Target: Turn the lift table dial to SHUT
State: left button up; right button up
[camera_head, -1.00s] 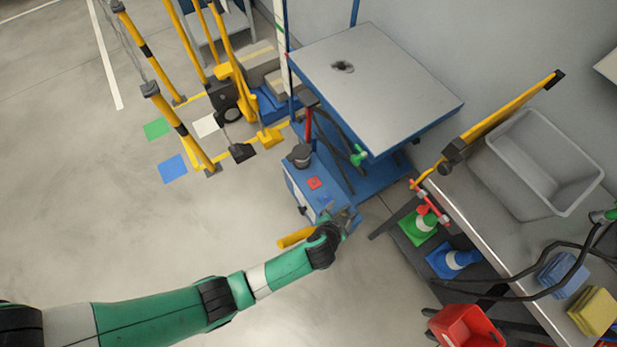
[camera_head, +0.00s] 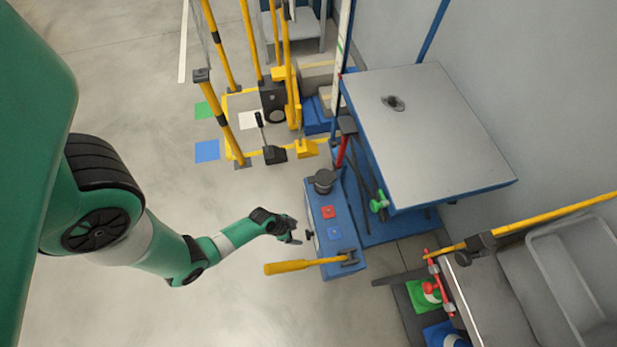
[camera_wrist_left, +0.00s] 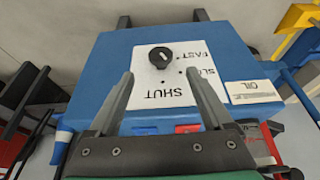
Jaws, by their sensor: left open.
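The lift table (camera_head: 455,130) has a grey top and blue base. Its blue control box (camera_head: 322,205) stands in front of it. In the left wrist view, the box (camera_wrist_left: 100,72) face carries a white plate (camera_wrist_left: 150,82) lettered FAST, SLOW and SHUT, seen upside down. The black round dial (camera_wrist_left: 161,57) sits on the plate; I cannot surely read its pointer. My left gripper (camera_head: 294,232) is beside the box's left face in the head view. In the left wrist view its open fingers (camera_wrist_left: 160,76) straddle the dial's line, apart from it and empty. My right gripper is out of view.
A yellow lever (camera_head: 290,267) sticks out left from the box, just below my left gripper in the head view. Yellow posts (camera_head: 222,115) stand behind. The floor at left is clear.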

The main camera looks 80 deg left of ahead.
aim_at(310, 234)
pick_arm(q)
jog(key=b+x, duration=0.6)
jog(key=x, duration=0.4)
jog(key=shift+w, duration=0.1)
jog(key=shift+r, duration=0.1)
jog(key=c, duration=1.3)
